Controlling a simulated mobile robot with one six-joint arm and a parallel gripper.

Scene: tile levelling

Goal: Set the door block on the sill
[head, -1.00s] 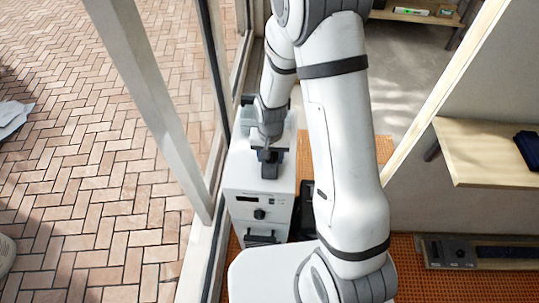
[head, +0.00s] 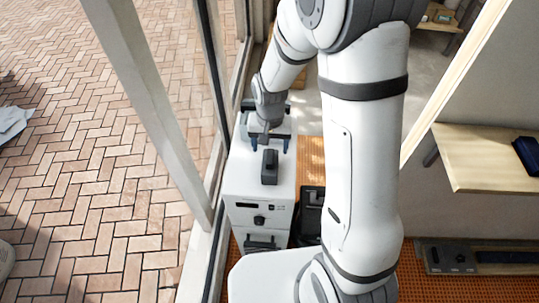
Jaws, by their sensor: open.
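A small dark grey block (head: 270,168), which looks like the door block, stands on top of a white cabinet (head: 258,190) beside the glass wall. My gripper (head: 269,146) is just behind the block in the head view, with its two dark blue fingertips spread apart and nothing between them. A small gap shows between the fingertips and the block. I cannot tell for certain which surface is the sill; the cabinet top under the block is flat and white.
The cabinet front has a display, a black knob and a dark handle (head: 261,243). A glass wall with a pale post (head: 150,100) runs close on the left. A dark case (head: 310,212) stands to the right. A wooden shelf (head: 480,160) is at far right.

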